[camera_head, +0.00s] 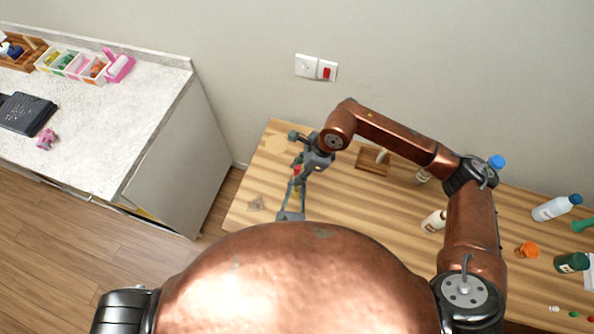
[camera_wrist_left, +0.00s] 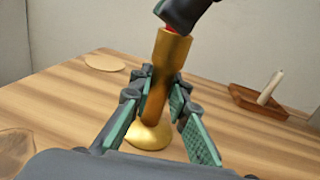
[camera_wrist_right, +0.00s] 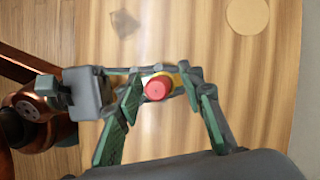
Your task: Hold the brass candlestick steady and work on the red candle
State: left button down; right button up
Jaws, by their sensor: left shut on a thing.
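The brass candlestick (camera_wrist_left: 160,90) stands upright on the wooden table, with its round base on the top. My left gripper (camera_wrist_left: 160,92) is shut on its stem. It also shows in the head view (camera_head: 293,205). The red candle (camera_wrist_right: 157,88) is in the candlestick's top; the right wrist view looks down on its round end. My right gripper (camera_wrist_right: 163,84) is over it with fingertips on either side and a small gap visible, so it looks open. In the head view, my right gripper (camera_head: 298,172) comes down from above. In the left wrist view it hides most of the candle.
The wooden table (camera_head: 247,200) has a brown tray (camera_head: 373,161) with a pale stick behind. White bottles (camera_head: 434,221) and an orange item (camera_head: 527,251) stand to the right. A grey counter (camera_head: 125,110) with bins is at left. A flat round disc (camera_wrist_right: 248,15) lies nearby.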

jog(key=v, duration=1.2)
pick_arm(q)
jog(key=c, duration=1.8)
grip_release()
jog(key=shift+o, duration=0.2)
